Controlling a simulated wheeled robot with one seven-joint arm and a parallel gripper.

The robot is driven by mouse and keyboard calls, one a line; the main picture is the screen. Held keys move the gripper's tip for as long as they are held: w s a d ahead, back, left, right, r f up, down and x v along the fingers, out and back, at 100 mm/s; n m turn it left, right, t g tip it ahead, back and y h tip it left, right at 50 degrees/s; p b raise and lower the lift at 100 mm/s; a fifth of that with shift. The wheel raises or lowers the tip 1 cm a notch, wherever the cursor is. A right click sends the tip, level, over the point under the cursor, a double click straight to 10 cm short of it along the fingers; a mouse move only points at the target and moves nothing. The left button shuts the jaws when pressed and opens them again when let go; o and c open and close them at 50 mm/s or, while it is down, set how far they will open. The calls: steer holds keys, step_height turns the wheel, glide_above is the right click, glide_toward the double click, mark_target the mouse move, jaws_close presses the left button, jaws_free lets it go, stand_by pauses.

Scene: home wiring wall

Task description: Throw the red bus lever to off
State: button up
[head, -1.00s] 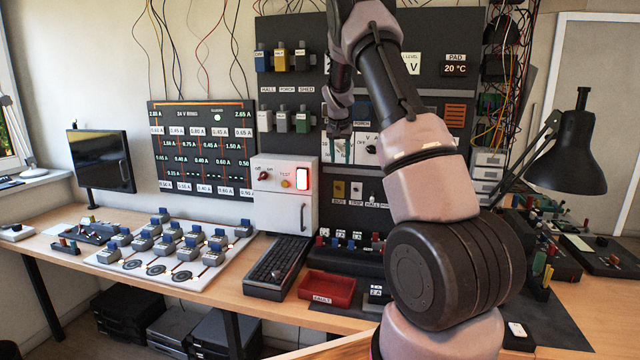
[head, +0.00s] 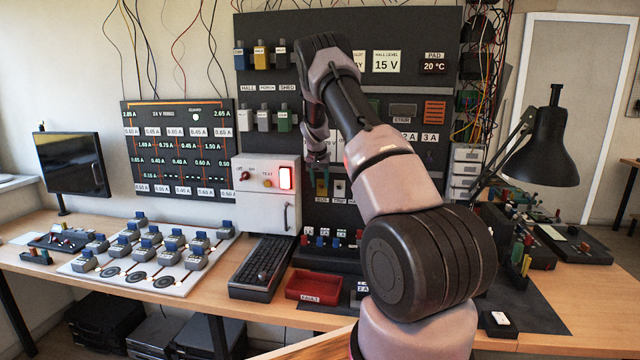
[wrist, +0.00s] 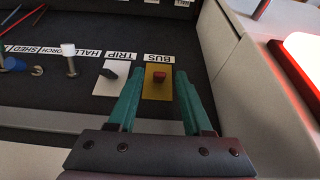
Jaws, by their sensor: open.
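The red bus lever (wrist: 159,76) is a short red handle on a yellow plate (wrist: 158,92) labelled BUS; it appears upside down in the wrist view. My gripper (wrist: 158,84) is open, its two green fingers on either side of the lever, with nothing held. I cannot tell whether the fingers touch the plate. In the head view my gripper (head: 318,168) is in front of the lower wall panel, at the yellow plate (head: 322,187), where the lever is too small or hidden to make out.
The white TRIP plate (wrist: 112,76) with a dark lever is close beside the BUS plate. The HALL toggle (wrist: 69,58) stands farther left. A white cabinet (head: 270,200) with a lit red switch (head: 285,178) borders the panel. A red FAULT tray (head: 313,286) sits on the bench below.

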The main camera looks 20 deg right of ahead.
steer(key=shift+f, duration=0.1)
jaws_close()
steer(key=shift+s+f, duration=0.1)
steer(key=shift+s+a+f+t+h, duration=0.15)
steer(key=shift+f+t+h, duration=0.85)
steer(key=shift+t, duration=0.6)
steer(key=shift+s+a+f+t+h, duration=0.1)
steer(key=shift+s+f+t+h, duration=0.1)
steer(key=shift+f+t+h, duration=1.1)
steer(key=shift+s+a+f+t+h, duration=0.15)
steer(key=shift+f+t+h, duration=0.55)
steer(key=shift+t, duration=1.2)
steer(key=shift+d+r+h, duration=0.1)
steer(key=shift+r+h, duration=0.15)
steer(key=shift+h, duration=0.05)
